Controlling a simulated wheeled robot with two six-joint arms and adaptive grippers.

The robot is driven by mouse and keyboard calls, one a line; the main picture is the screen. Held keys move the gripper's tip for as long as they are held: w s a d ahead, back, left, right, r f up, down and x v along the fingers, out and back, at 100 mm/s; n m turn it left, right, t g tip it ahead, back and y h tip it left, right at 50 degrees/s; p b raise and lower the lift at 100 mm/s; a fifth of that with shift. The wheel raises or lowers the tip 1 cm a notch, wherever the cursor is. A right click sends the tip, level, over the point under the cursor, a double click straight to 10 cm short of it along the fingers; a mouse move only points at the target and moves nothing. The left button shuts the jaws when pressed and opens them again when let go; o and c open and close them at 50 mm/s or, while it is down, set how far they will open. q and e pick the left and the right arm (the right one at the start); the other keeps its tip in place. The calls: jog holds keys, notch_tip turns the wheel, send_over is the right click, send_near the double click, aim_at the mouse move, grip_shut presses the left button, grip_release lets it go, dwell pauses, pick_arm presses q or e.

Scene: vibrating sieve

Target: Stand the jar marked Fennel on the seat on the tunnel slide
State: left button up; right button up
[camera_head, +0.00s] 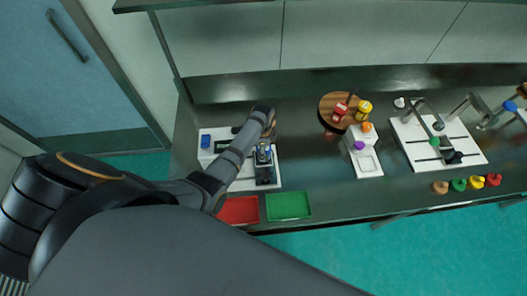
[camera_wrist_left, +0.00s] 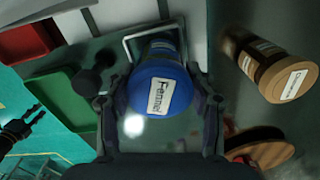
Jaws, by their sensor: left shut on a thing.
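The Fennel jar (camera_wrist_left: 172,50) has a blue lid with a white label reading Fennel, facing the left wrist camera. My left gripper (camera_wrist_left: 160,105) is shut on it, one finger on each side of the lid. In the head view the left gripper (camera_head: 264,160) is over the right part of a white machine (camera_head: 240,184), probably the one with the tunnel slide. A metal loop (camera_wrist_left: 128,43) stands close behind the jar in the wrist view. The seat and the jar's base are hidden. A dark shape at the wrist view's left edge is probably my right gripper (camera_wrist_left: 22,130); its jaws are unclear.
A tan-lidded jar (camera_wrist_left: 290,82) stands close to the right of the gripper in the wrist view. Red (camera_head: 238,210) and green (camera_head: 288,205) trays lie at the counter's front edge. A round wooden board (camera_head: 328,104) holds jars.

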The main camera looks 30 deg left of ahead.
pick_arm(q)
jog(key=shift+d+r, duration=0.1)
jog(key=shift+s, duration=0.25)
jog(key=o, duration=1.3)
jog(key=shift+r, duration=0.3)
notch_tip(320, 180, up, 12)
jog(key=shift+f+b, duration=0.15)
jog(key=shift+b, duration=0.15)
pick_arm(e)
jog(key=shift+w+f, duration=0.1)
jog(key=shift+f, duration=0.25)
pick_arm(q)
jog(key=shift+f, duration=0.1)
